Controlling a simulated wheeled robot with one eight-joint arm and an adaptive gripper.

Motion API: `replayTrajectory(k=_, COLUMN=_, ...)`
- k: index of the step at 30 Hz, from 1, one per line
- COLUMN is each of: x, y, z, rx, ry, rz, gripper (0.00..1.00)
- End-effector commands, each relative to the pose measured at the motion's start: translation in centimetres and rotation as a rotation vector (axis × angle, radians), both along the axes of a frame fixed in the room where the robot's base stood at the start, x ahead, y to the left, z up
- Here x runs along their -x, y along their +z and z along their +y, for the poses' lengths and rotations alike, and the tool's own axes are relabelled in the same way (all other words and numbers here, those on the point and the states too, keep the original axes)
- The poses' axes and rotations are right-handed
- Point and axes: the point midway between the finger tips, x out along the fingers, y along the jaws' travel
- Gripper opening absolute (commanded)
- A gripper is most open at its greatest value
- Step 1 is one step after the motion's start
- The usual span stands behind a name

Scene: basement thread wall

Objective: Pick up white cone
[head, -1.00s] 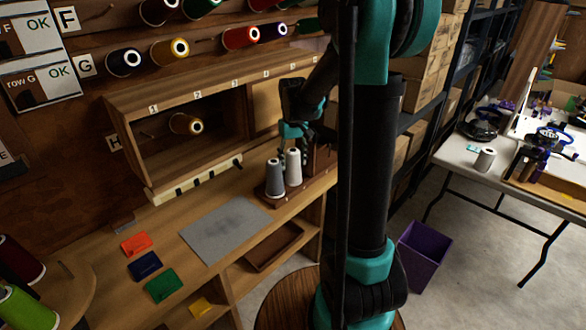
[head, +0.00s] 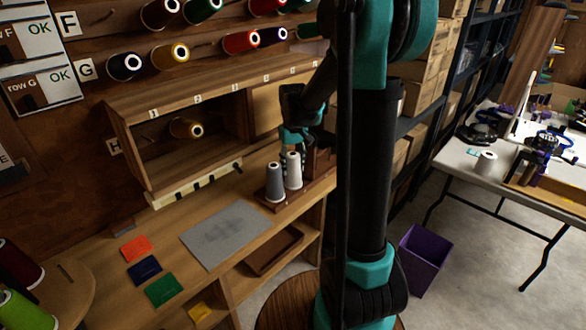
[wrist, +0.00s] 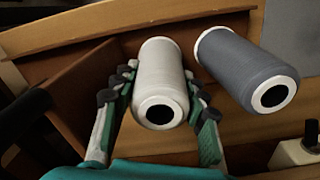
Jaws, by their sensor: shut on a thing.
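The white cone (head: 293,172) stands beside a grey cone (head: 275,183) on a brown wooden tray (head: 272,207) on the bench. My gripper (head: 297,146) is above them in the head view, reaching down at the white cone. In the wrist view my gripper (wrist: 164,95) has one finger on each side of the white cone (wrist: 162,72), shut on it. The grey cone (wrist: 246,66) is just to its right, a small gap away. The white cone appears to be still on the tray.
A grey mat (head: 226,235) lies left of the tray, with orange, blue and green cards beyond it. A wooden cubby (head: 185,128) stands behind. A purple bin (head: 424,260) is on the floor, and a white table (head: 470,165) is at right.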

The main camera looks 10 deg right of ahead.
Motion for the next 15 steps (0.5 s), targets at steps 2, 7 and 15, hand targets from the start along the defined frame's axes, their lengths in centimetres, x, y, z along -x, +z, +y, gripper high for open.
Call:
replayTrajectory(k=2, x=0.0, y=0.4, z=0.0, rx=0.000, ry=0.000, rz=0.000, gripper=0.05)
replayTrajectory(k=7, x=0.0, y=2.1, z=0.0, rx=0.000, ry=0.000, rz=0.000, gripper=0.05)
replayTrajectory(k=15, x=0.0, y=7.5, z=0.0, rx=0.000, ry=0.000, rz=0.000, gripper=0.05)
